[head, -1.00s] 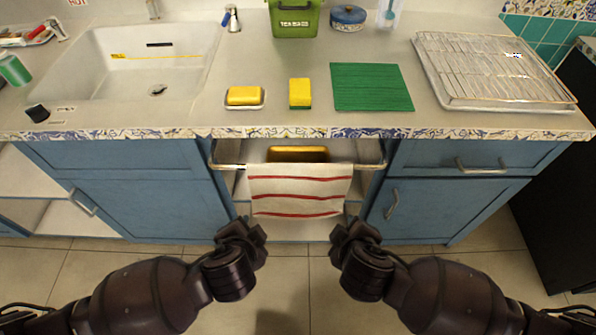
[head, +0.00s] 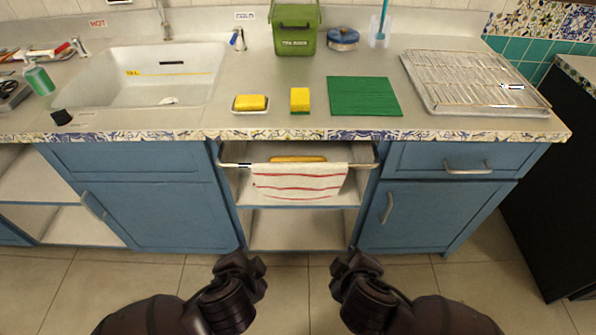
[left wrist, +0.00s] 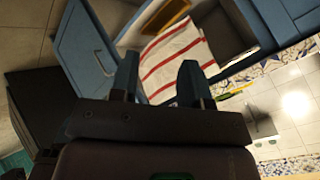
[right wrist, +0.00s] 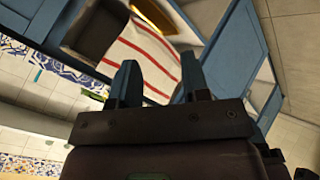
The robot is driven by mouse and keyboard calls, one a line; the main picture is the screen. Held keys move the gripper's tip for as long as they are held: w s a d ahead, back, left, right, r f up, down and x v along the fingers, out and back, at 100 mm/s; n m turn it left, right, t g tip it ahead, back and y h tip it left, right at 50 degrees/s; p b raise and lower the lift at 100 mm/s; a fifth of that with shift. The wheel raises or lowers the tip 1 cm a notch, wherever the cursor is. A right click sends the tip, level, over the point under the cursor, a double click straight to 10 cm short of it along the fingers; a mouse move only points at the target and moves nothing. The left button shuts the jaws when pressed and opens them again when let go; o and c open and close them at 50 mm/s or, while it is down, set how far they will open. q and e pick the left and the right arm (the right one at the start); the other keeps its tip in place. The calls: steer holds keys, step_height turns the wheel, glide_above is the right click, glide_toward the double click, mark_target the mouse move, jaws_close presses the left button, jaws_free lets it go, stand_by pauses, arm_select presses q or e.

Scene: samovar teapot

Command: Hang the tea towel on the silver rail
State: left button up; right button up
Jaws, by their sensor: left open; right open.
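The white tea towel with red stripes (head: 300,181) hangs draped over the silver rail (head: 232,164) at the front of the open middle bay under the counter. Part of the rail shows at both sides of the towel. My left gripper (head: 252,275) is open and empty, below and in front of the towel, apart from it. My right gripper (head: 343,275) is open and empty, low at the right, also apart from it. The towel also shows beyond the open fingers in the left wrist view (left wrist: 172,55) and in the right wrist view (right wrist: 145,55).
A yellow thing (head: 298,159) sits behind the rail. Blue cabinets (head: 145,210) flank the bay. The counter above holds a sink (head: 110,90), sponges (head: 300,99), a green mat (head: 362,95), a green caddy (head: 294,32) and a wire rack (head: 470,80). The floor in front is clear.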

arm_select(q)
steer(key=shift+s, duration=0.1)
arm_select(e)
steer(key=shift+s, duration=0.1)
arm_select(q)
steer(key=shift+d, duration=0.1)
arm_select(e)
steer(key=shift+a, duration=0.1)
